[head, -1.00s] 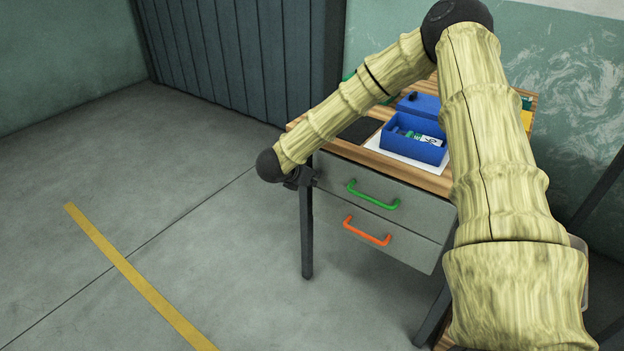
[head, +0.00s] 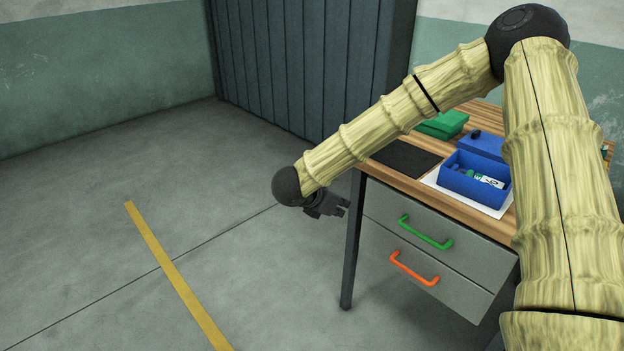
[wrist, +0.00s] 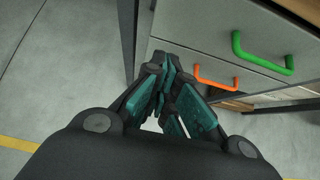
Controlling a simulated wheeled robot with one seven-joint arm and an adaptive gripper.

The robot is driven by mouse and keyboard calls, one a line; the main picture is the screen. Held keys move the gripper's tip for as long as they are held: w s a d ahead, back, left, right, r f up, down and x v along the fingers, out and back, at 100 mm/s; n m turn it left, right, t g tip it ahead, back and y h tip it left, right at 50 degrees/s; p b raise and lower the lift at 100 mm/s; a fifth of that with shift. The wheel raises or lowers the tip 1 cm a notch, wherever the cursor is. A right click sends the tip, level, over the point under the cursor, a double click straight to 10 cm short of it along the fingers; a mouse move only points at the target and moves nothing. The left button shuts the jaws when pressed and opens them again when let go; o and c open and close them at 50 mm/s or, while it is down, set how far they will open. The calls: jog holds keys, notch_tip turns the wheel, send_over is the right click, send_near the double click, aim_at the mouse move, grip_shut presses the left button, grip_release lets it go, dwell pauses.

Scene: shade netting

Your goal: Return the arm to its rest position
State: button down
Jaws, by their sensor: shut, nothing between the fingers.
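My gripper (head: 328,204) hangs at the end of my bent arm, left of the desk's front-left corner in the head view. In the wrist view my gripper (wrist: 168,72) has its fingers together with nothing between them. My arm arches up over the desk and comes down on its left side. The gripper shows clear of the desk front in the head view.
The wooden desk (head: 390,176) has a drawer with a green handle (head: 425,231) above one with an orange handle (head: 413,268). On it are an open blue box (head: 463,183) holding small items, a green box (head: 443,124) and a dark mat (head: 400,158). Floor at left (head: 80,230) is clear.

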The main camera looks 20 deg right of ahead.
jog(key=s+a+f+n+t+y+p, duration=0.1)
jog(key=s+a+f+n+y+p, duration=0.15)
jog(key=s+f+n, duration=0.5)
jog(key=s+a+f+n+t+y+p, duration=0.1)
jog(key=s+a+f+n+p, duration=0.3)
jog(key=n, duration=0.7)
jog(key=s+a+f+n+y, duration=0.2)
jog(key=f+n, duration=0.5)
jog(key=n, duration=0.3)
jog(key=s+f+n+g+y+p, duration=0.1)
jog(key=s+f+n+g+p, duration=0.1)
jog(key=s+n, duration=0.8)
jog(key=s+a+f+n+g+y+p, duration=0.1)
jog(key=s+n+g+y+p, duration=0.1)
jog(key=s+n, duration=0.8)
jog(key=s+g+p, duration=0.1)
jog(key=s, duration=0.6)
jog(key=shift+a+f+g, duration=0.25)
jog(key=shift+f+g, duration=0.15)
jog(key=shift+s+n, duration=0.1)
jog(key=shift+n, duration=0.15)
